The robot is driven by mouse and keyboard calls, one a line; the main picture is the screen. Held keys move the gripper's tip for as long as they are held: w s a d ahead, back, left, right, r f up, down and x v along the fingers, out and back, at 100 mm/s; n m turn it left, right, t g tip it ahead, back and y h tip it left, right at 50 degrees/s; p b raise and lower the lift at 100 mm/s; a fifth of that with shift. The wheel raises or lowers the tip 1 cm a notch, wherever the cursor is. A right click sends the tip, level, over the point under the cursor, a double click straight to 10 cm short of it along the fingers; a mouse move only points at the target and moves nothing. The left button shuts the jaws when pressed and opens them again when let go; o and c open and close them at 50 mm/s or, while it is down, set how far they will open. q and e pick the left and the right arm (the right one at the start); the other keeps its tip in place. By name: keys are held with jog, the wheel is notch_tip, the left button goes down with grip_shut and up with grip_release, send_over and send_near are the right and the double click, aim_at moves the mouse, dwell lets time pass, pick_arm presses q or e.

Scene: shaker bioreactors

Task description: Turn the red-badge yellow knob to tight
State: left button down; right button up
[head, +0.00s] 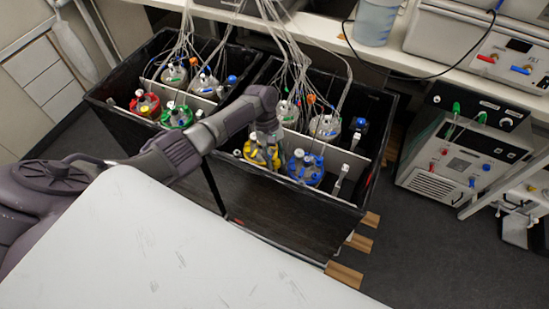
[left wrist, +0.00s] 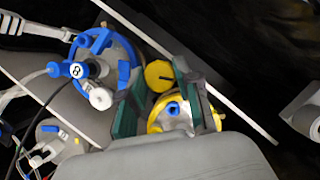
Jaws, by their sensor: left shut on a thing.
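A vessel with a yellow ring (head: 254,157) stands in the front row of the right-hand black box. My left arm reaches over from the left and its gripper (head: 266,137) points down at this vessel's top. In the left wrist view, the gripper's two green-padded fingers (left wrist: 160,92) stand on either side of a round yellow knob (left wrist: 159,75) with a dark mark, and are shut on it. The yellow lid (left wrist: 170,117) with a blue fitting shows close by, partly hidden by a finger and the gripper body. I cannot make out a red badge. My right gripper is not in view.
A blue-ringed vessel (head: 306,168) stands right beside the yellow one; it also shows in the left wrist view (left wrist: 92,50). Red (head: 145,104) and green (head: 176,115) ringed vessels stand in the left box. Tubes (head: 292,60) hang behind. A white tabletop (head: 170,245) fills the front.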

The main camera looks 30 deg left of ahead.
pick_arm(q)
jog(key=m+y, duration=0.1)
jog(key=m, duration=0.2)
jog(key=m+g+y, duration=0.1)
jog(key=m, duration=0.2)
jog(key=shift+w+d+m+g+b, duration=0.1)
jog(key=shift+d+m+g+b, duration=0.1)
jog(key=shift+m+g+b, duration=0.15)
jog(key=m+y, duration=0.1)
jog(key=m, duration=0.3)
jog(key=shift+m+y, duration=0.25)
jog(key=shift+y, duration=0.15)
jog(key=c, duration=0.8)
grip_release()
jog(key=shift+w+r, duration=0.1)
jog(key=shift+r, duration=0.05)
jog(key=v, duration=1.1)
jog(key=shift+w+d+r, duration=0.15)
jog(key=shift+w+r, duration=0.1)
jog(key=shift+r, duration=0.1)
jog(key=shift+s+f, duration=0.1)
